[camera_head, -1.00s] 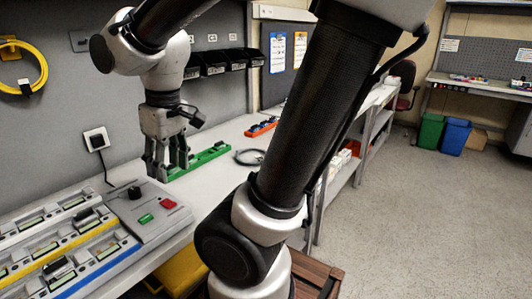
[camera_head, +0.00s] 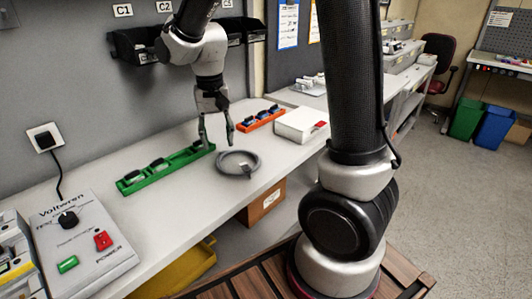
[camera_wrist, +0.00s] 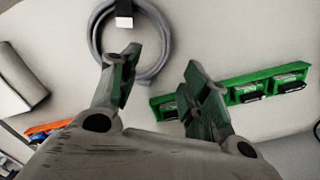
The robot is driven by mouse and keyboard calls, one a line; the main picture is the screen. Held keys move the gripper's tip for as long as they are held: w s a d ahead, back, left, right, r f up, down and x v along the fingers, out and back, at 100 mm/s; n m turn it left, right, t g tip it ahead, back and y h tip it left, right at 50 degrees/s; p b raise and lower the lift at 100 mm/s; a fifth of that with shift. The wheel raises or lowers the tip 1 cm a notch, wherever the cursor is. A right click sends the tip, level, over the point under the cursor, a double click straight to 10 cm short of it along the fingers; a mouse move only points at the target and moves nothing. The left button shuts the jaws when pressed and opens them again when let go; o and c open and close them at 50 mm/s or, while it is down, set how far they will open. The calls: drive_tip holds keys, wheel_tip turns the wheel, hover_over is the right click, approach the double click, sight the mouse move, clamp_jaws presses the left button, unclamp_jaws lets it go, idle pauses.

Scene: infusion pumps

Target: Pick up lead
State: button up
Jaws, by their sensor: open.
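The lead (camera_head: 238,163) is a coiled grey cable lying on the white workbench in the head view. In the wrist view the coil (camera_wrist: 163,48) lies beyond my fingertips, with a white connector (camera_wrist: 124,13) with a dark part at its upper left. My gripper (camera_head: 216,146) is open and empty, pointing down above the bench just left of and behind the coil. In the wrist view my two fingers (camera_wrist: 160,80) are spread apart below the coil. Whether the fingertips are level with the cable, I cannot tell.
A green rack (camera_head: 165,168) with several dark items lies left of the coil. An orange rack (camera_head: 260,119) and a white box (camera_head: 301,124) stand behind and to the right. A grey control box (camera_head: 84,241) with knob and buttons sits at the front left.

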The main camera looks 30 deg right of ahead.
sight(219, 161)
drive_tip(key=shift+w+d+r+m, duration=0.1)
drive_tip(key=shift+w+d+m, duration=0.15)
drive_tip(key=shift+m, duration=0.55)
drive_tip(key=shift+f, duration=0.2)
drive_tip(key=f, duration=0.7)
drive_tip(key=shift+a+f, duration=0.2)
drive_tip(key=shift+a, duration=0.05)
drive_tip(key=shift+c, duration=0.3)
clamp_jaws()
